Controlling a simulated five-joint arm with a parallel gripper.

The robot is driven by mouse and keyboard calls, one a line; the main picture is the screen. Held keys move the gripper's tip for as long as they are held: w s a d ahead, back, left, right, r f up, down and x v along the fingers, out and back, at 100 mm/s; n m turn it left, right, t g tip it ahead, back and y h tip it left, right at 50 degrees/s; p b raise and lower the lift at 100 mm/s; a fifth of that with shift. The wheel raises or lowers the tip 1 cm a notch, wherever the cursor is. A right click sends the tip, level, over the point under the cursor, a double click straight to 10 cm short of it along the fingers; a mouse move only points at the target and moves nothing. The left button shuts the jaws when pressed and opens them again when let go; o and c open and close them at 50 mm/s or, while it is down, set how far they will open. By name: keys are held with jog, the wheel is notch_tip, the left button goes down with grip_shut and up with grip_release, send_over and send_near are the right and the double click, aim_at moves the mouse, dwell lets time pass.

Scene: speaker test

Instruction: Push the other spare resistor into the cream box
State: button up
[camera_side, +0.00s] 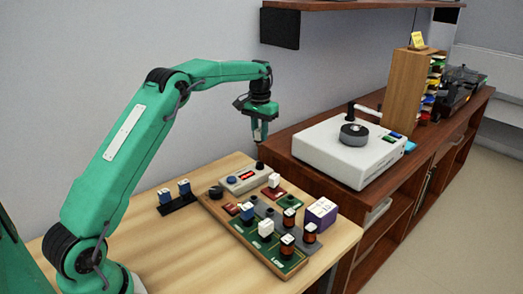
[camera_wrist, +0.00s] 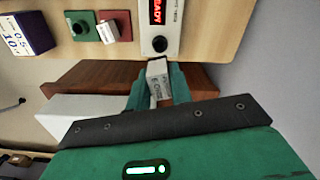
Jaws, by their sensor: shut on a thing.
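My gripper (camera_wrist: 157,92) is shut on a white block with dark printing (camera_wrist: 158,70), which looks like a resistor. Another white block (camera_side: 273,180) sits on a red base.
The board (camera_side: 215,207) carries several parts, including a white block (camera_side: 265,228) on green. A purple box (camera_side: 321,213) stands right of it. A black rack (camera_side: 180,204) holds two blue blocks at left. A large white unit (camera_side: 330,150) sits on the brown cabinet.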

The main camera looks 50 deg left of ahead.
jog(key=shift+f, duration=3.35)
jog(key=shift+f, duration=1.1)
dwell(0.8)
jog(key=o, duration=1)
jog(key=shift+r, duration=0.2)
jog(key=shift+r, duration=3.6)
